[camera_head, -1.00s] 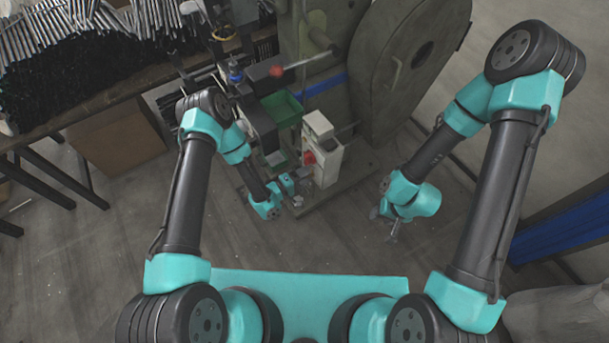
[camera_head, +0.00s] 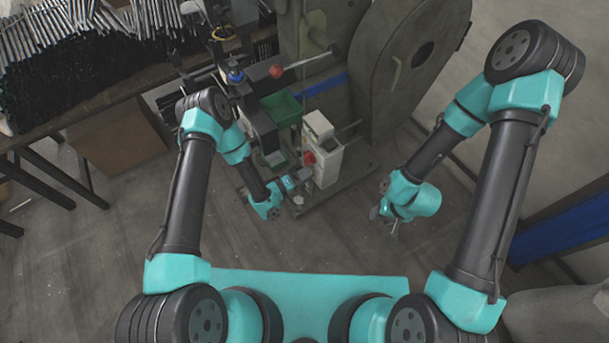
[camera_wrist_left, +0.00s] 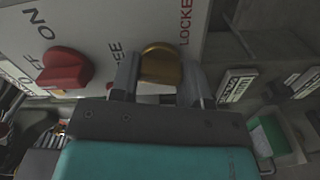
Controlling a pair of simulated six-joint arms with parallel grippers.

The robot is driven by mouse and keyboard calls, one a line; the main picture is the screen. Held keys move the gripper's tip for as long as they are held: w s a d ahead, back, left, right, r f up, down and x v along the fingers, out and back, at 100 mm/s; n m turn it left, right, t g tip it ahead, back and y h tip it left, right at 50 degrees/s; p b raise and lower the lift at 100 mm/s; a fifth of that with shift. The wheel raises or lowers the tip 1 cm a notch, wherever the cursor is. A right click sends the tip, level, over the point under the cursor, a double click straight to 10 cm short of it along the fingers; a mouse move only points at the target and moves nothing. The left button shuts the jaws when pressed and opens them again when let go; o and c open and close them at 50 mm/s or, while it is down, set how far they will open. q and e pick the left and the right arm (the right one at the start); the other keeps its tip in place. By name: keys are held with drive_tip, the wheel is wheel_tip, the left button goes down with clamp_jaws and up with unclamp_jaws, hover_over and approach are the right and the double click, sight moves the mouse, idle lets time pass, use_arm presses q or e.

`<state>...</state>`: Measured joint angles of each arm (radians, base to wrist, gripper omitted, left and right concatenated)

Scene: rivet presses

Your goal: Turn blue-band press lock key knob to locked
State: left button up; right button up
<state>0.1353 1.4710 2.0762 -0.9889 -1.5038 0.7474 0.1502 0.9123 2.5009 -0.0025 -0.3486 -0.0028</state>
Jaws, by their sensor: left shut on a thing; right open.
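The press with the blue band (camera_head: 325,86) stands at the top centre of the head view. Its white control box (camera_head: 327,163) faces my left arm. In the left wrist view, the brass lock key knob (camera_wrist_left: 161,66) sits on the white panel between the partly hidden FREE label and the LOCKED label. My left gripper (camera_wrist_left: 158,84) is shut on this knob, with one finger on each side. Which way the knob points is unclear. In the head view, my left gripper (camera_head: 292,186) is low beside the box. My right gripper (camera_head: 385,217) is open and apart from the press.
A red switch knob (camera_wrist_left: 65,68) with ON and OFF labels is left of the brass knob, close to my left finger. A rod-laden table (camera_head: 95,82) stands at left. Open floor lies in front.

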use_arm(q)
drive_tip(key=shift+m, duration=7.5)
drive_tip(key=o, duration=0.9)
drive_tip(key=v, duration=1.7)
drive_tip(key=shift+s+a, duration=0.15)
